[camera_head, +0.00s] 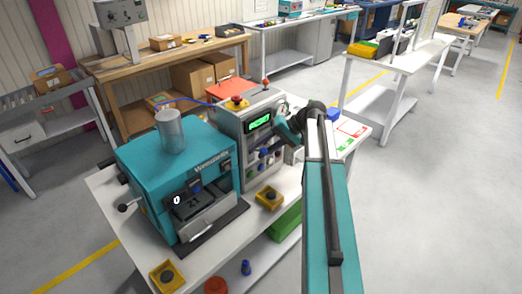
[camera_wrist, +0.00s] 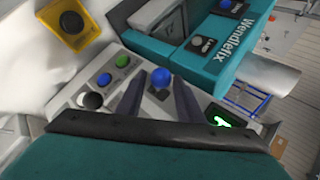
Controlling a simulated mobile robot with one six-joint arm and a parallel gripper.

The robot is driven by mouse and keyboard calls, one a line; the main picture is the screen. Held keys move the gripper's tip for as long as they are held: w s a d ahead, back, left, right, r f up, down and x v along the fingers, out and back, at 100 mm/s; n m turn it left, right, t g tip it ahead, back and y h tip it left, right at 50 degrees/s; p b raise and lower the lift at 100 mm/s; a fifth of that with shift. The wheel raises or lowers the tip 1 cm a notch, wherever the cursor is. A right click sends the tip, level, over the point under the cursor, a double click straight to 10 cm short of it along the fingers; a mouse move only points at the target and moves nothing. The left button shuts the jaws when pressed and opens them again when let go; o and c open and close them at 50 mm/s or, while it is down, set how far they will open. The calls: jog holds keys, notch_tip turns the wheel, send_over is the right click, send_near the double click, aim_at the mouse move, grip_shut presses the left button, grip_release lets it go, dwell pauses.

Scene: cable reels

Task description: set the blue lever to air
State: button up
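The blue lever shows in the wrist view as a round blue knob (camera_wrist: 161,77) on the grey control panel (camera_wrist: 75,95). My gripper (camera_wrist: 160,86) is open, with one dark finger on each side of the knob. Gaps show between the knob and both fingers. The lever's shaft is mostly hidden, and I cannot read any position label beside it. In the head view my arm reaches to the grey control box (camera_head: 227,121), and the fingertips are hard to make out there.
The panel also has a blue button (camera_wrist: 104,79), a green button (camera_wrist: 122,60) and a lit green display (camera_wrist: 222,121). A teal Wendlefix machine (camera_head: 150,165) stands beside the box. A red mushroom button (camera_head: 237,101) tops the box.

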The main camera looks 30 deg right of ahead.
jog(key=shift+a, duration=0.1)
jog(key=shift+s, duration=0.15)
jog(key=p+v, duration=0.4)
jog(key=v, duration=0.9)
jog(key=shift+d+r+p, duration=0.25)
jog(key=shift+d+p, duration=0.05)
dwell(0.5)
